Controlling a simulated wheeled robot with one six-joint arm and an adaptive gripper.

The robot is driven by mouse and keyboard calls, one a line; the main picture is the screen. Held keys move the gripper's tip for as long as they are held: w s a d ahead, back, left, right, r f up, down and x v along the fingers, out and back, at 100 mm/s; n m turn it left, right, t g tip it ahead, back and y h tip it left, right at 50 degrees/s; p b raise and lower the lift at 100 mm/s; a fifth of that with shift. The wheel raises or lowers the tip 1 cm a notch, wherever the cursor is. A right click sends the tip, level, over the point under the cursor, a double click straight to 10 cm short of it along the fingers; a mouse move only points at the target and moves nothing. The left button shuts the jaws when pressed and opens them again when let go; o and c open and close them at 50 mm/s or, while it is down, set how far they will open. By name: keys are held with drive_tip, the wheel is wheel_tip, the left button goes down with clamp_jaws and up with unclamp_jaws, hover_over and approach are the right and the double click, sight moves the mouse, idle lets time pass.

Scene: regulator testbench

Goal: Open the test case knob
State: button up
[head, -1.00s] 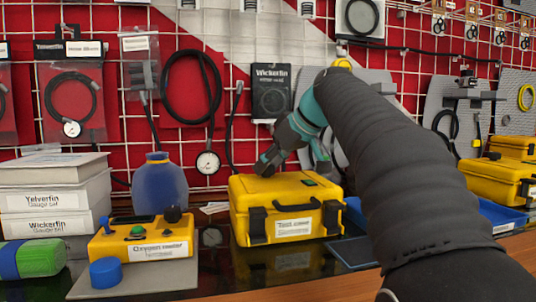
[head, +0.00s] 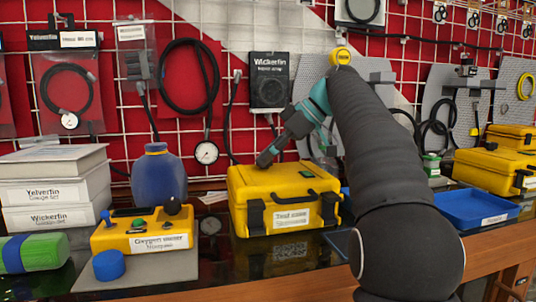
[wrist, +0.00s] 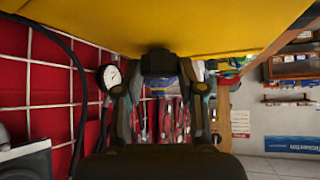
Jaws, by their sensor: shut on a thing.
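The yellow test case (head: 285,200) stands closed on the dark bench top, with black latches, a handle and a white label on its front. My gripper (head: 266,160) reaches down to the back left of its lid. In the wrist view the case (wrist: 90,30) fills the top of the picture. There my gripper (wrist: 158,78) has its two fingers on either side of a dark knob (wrist: 158,62) against the yellow surface, and is shut on it. The knob is hidden behind the fingers in the head view.
A yellow oxygen meter (head: 140,235), a blue bottle (head: 158,180) and stacked white gauge boxes (head: 50,190) stand left of the case. A blue tray (head: 475,207) and more yellow cases (head: 490,172) are at the right. A red wall with a wire grid (head: 225,60) stands behind.

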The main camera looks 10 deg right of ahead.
drive_tip(key=shift+f, duration=0.1)
drive_tip(key=o, duration=1.1)
drive_tip(key=shift+o, duration=0.2)
drive_tip(key=shift+v, duration=3.75)
